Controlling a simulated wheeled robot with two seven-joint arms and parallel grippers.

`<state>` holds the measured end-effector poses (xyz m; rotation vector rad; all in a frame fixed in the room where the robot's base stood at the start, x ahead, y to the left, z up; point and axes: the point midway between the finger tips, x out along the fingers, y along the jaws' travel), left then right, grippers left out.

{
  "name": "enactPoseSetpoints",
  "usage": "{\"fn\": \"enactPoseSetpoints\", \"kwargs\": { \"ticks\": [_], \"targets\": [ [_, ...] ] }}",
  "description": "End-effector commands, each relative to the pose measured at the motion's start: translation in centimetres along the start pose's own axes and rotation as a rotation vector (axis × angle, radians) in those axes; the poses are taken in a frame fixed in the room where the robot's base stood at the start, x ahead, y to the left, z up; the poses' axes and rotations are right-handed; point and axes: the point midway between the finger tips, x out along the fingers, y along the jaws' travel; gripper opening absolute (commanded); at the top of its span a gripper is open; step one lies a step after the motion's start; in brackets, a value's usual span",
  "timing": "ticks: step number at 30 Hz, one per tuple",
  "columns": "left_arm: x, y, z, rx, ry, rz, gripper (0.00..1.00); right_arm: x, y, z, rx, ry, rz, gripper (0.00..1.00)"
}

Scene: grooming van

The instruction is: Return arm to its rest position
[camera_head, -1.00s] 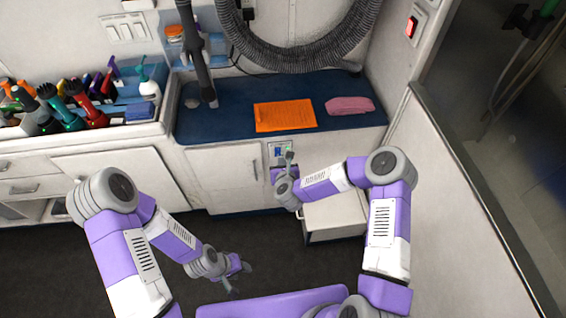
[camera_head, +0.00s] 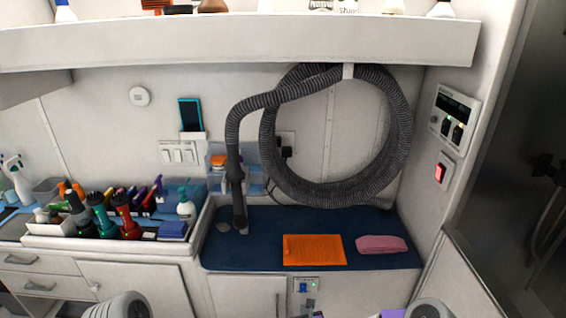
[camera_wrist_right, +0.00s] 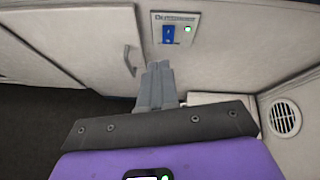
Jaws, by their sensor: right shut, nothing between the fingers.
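My right gripper (camera_head: 311,303) shows only as a small grey tip at the bottom edge of the head view, just below a small switch panel (camera_head: 302,285). In the right wrist view the gripper (camera_wrist_right: 158,68) has its grey fingers together with nothing between them. It points toward the cabinet front, below the panel (camera_wrist_right: 170,45) with a blue rocker switch and a lit green light. Whether the fingertips touch the cabinet I cannot tell. The top of my left arm (camera_head: 125,306) shows at the bottom left; its gripper is out of view.
A ribbed hose (camera_head: 400,130) hangs above. A tray of grooming tools (camera_head: 120,243) stands left. A shelf (camera_head: 240,40) overhangs the top. A cabinet handle (camera_wrist_right: 129,61) is left of my gripper.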

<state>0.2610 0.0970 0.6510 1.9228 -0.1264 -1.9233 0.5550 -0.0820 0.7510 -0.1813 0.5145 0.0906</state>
Motion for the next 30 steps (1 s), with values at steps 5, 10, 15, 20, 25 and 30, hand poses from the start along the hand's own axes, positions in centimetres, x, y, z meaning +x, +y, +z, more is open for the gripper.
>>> {"fn": "enactPoseSetpoints", "kwargs": {
  "ticks": [5, 10, 15, 20, 25, 30],
  "targets": [
    [0.0, 0.0, 0.0, 0.0, 0.0, 0.0, 0.43, -2.3, 2.6, -4.7, -0.511, 0.072, 0.192, 0.0],
    [0.0, 0.0, 0.0, 0.0, 0.0, 0.0, 0.43, -5.7, 4.3, -9.9, -1.026, 0.089, 0.426, 0.0],
    [0.0, 0.0, 0.0, 0.0, 0.0, 0.0, 0.43, -10.1, 4.9, -15.1, -1.501, 0.036, 0.696, 0.0],
    [0.0, 0.0, 0.0, 0.0, 0.0, 0.0, 0.43, -14.9, 4.7, -19.2, -1.874, -0.09, 0.966, 0.0],
    [0.0, 0.0, 0.0, 0.0, 0.0, 0.0, 0.43, -18.9, 4.2, -21.9, -2.112, -0.248, 1.181, 0.0],
    [0.0, 0.0, 0.0, 0.0, 0.0, 0.0, 0.43, -20.6, 3.9, -22.9, -2.201, -0.335, 1.271, 0.0]
  ]
}}
